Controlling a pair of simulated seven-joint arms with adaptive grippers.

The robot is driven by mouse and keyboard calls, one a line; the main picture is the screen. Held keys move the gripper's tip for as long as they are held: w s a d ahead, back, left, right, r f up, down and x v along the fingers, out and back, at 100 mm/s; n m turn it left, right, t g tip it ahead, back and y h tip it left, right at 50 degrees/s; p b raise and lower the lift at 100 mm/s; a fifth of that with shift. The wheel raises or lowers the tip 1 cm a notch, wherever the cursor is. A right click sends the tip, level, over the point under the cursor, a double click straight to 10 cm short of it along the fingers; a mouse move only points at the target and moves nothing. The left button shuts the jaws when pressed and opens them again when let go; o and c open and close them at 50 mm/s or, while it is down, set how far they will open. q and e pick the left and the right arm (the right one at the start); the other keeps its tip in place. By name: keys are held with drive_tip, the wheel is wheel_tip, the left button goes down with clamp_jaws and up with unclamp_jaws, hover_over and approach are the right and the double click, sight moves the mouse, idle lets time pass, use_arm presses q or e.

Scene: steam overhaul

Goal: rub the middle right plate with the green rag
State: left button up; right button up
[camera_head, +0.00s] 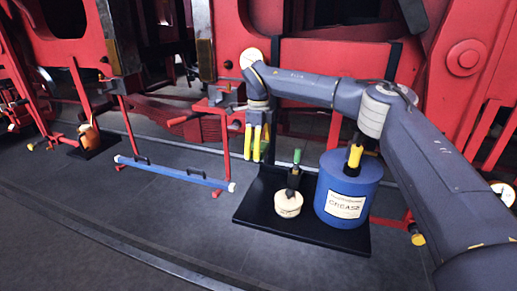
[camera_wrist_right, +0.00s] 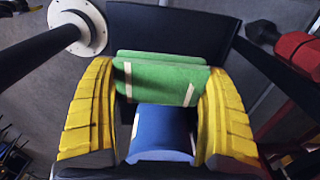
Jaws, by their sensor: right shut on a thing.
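My right gripper (camera_head: 257,143) hangs from the arm that comes in from the right, its yellow fingers pointing down above the left back part of a black tray (camera_head: 253,212). In the right wrist view its yellow fingers (camera_wrist_right: 160,105) are shut on the green rag (camera_wrist_right: 165,78), a thick green pad with pale strips. A blue rounded piece (camera_wrist_right: 162,132) shows just below the rag. The rag is hard to make out in the head view. I cannot tell which surface is the middle right plate. My left gripper is not in view.
Red machinery (camera_head: 330,58) fills the back. The floor in front is clear.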

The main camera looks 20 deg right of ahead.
sight(252, 150)
drive_tip(key=shift+c, duration=0.3)
drive_tip(key=shift+n, duration=0.7)
drive_tip(key=shift+a+n, duration=0.2)
drive_tip(key=shift+n, duration=0.4)
drive_tip(key=n, duration=0.2)
drive_tip(key=s+a+n, duration=0.1)
drive_tip(key=n, duration=0.1)
drive_tip(key=s+a+f+n, duration=0.1)
drive_tip(key=n, duration=0.1)
drive_tip(key=shift+s+a+f, duration=0.1)
drive_tip(key=shift+s+a, duration=0.1)
drive_tip(key=s+f+n, duration=0.2)
drive_tip(key=s+n, duration=0.3)
drive_tip(key=s, duration=0.2)
drive_tip(key=s+d+f+n, duration=0.1)
drive_tip(key=s+f+n, duration=0.1)
drive_tip(key=s+n, duration=0.4)
drive_tip(key=s+d+f+n, duration=0.1)
drive_tip(key=s+f+n, duration=0.1)
drive_tip(key=s+n, duration=0.3)
drive_tip(key=shift+s+f, duration=0.15)
drive_tip(key=shift+s, duration=1.4)
